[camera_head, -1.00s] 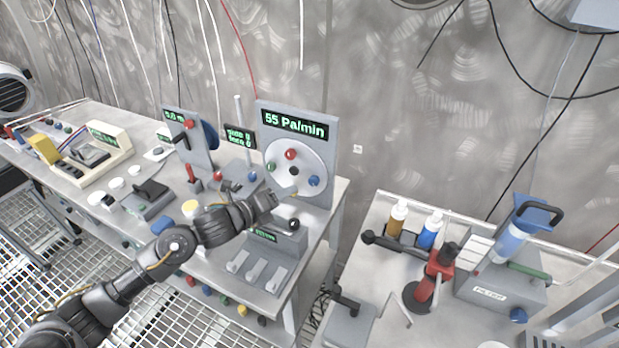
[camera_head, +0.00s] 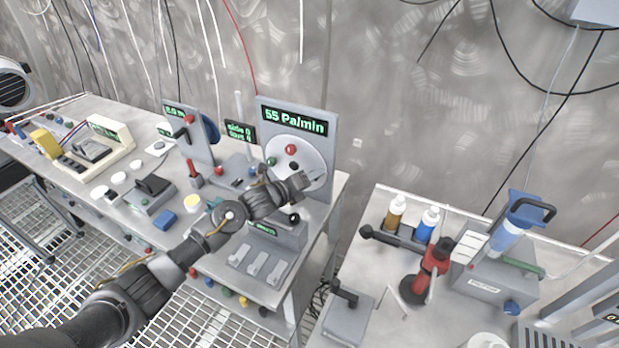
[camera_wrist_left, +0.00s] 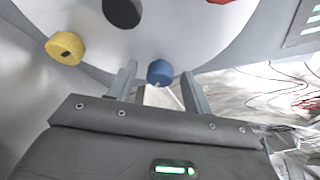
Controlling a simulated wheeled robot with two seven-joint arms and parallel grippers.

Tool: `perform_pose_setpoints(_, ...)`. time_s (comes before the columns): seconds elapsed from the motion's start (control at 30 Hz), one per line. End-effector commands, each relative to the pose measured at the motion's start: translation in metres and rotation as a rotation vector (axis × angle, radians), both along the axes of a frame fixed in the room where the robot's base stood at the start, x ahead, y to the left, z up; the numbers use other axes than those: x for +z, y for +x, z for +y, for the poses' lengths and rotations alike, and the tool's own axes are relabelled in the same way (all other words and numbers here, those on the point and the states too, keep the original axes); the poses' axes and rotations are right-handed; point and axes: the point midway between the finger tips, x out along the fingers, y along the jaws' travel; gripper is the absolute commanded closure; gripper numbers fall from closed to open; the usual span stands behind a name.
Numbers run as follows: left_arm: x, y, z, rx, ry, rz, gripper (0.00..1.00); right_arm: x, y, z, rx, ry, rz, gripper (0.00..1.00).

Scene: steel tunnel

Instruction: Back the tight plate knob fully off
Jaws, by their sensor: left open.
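The round white plate (camera_head: 313,153) stands upright on a grey panel with a "55 Pa/min" display. It carries a red knob (camera_head: 291,149), a green knob (camera_head: 271,161) and a black centre knob (camera_head: 293,167). My left gripper (camera_head: 307,181) is in front of the plate's lower right. In the left wrist view, its fingers (camera_wrist_left: 159,82) are open, with a blue knob (camera_wrist_left: 160,73) showing between them. I cannot tell whether they touch it. A yellow knob (camera_wrist_left: 65,48) and the black hub (camera_wrist_left: 122,10) also show there. The gripper hides the blue knob in the head view. My right gripper is not in view.
A grey box with levers (camera_head: 262,262) stands below my left arm. A second panel (camera_head: 187,135) stands left of the plate. Another bench at right holds bottles (camera_head: 428,228), a red stand (camera_head: 430,270) and a blue-topped device (camera_head: 515,230).

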Motion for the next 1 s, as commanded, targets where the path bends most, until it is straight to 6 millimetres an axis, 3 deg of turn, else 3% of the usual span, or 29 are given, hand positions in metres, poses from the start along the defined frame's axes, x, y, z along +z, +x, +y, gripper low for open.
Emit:
perform_pose_setpoints(0.13,0.000,0.000,0.000,0.000,0.000,0.000,0.52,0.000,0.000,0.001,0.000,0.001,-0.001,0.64)
perform_pose_setpoints(0.47,0.000,0.000,0.001,0.001,0.000,-0.001,0.94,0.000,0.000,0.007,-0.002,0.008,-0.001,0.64)
perform_pose_setpoints(0.73,-0.002,0.000,0.001,0.001,-0.034,0.014,0.94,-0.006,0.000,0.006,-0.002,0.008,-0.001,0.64)
perform_pose_setpoints(1.0,-0.006,0.000,0.002,0.001,-0.184,0.075,0.94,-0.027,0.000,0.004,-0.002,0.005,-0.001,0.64)
